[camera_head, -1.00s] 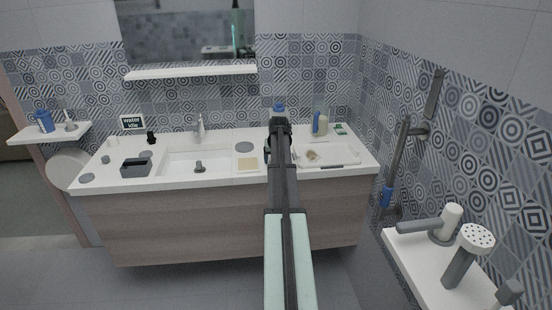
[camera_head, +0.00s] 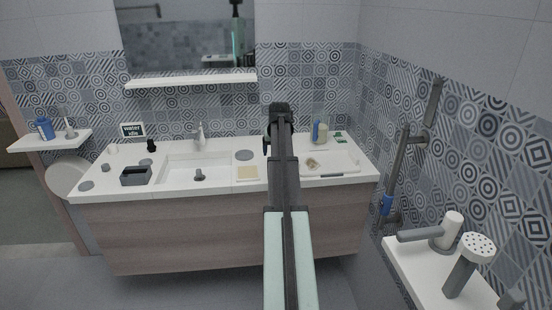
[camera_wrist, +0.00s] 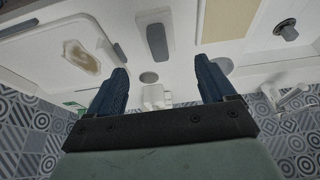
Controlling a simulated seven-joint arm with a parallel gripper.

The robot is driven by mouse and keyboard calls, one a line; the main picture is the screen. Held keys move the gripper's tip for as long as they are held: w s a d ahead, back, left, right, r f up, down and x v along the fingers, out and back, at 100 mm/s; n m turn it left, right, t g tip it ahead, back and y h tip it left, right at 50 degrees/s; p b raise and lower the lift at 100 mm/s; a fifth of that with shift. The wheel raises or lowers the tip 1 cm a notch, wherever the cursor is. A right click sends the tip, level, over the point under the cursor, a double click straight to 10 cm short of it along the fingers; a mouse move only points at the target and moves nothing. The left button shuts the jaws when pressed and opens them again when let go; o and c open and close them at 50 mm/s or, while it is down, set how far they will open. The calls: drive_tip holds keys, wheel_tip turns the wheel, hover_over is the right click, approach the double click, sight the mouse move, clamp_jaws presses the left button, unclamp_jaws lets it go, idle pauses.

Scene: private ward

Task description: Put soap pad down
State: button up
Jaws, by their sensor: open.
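My gripper (camera_wrist: 160,68) is open in the wrist view, its two blue fingers apart with nothing held between them. A dark grey oblong pad (camera_wrist: 157,41) lies on a small white holder (camera_wrist: 143,22) on the counter, beyond the fingertips. A flat beige square pad (camera_wrist: 228,18) lies to its right; it also shows in the head view (camera_head: 247,173). I cannot tell for certain which of these is the soap pad. In the head view my gripper (camera_head: 281,112) is seen from behind over the counter, and my arm hides the counter below it.
A white tray (camera_wrist: 103,62) with a brown patch lies left of the fingers. A small white object (camera_wrist: 153,96) stands between them. The counter (camera_head: 210,188) also bears a basin (camera_head: 180,165), faucet (camera_head: 200,137), grey box (camera_head: 136,176) and a bottle (camera_head: 320,132).

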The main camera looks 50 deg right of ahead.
drive_tip(key=shift+v, duration=1.9)
drive_tip(key=shift+d, duration=0.1)
drive_tip(key=s+a+f+n+g+y, duration=0.15)
drive_tip(key=s+a+f, duration=0.25)
drive_tip(key=a+f, duration=1.4)
drive_tip(key=s+a+f+n+g+y, duration=0.1)
drive_tip(key=s+a+f+g+y, duration=0.15)
drive_tip(key=a+f, duration=1.6)
drive_tip(key=s+a+f+n+g, duration=0.3)
drive_tip(key=s+a+f, duration=0.8)
drive_tip(key=s+a, duration=0.2)
drive_tip(key=s+a+f+n+g, duration=0.3)
drive_tip(key=s+a+f, duration=0.8)
drive_tip(key=a, duration=0.3)
drive_tip(key=shift+s+a+h, duration=0.3)
drive_tip(key=shift+s+h, duration=0.1)
drive_tip(key=shift+s, duration=0.5)
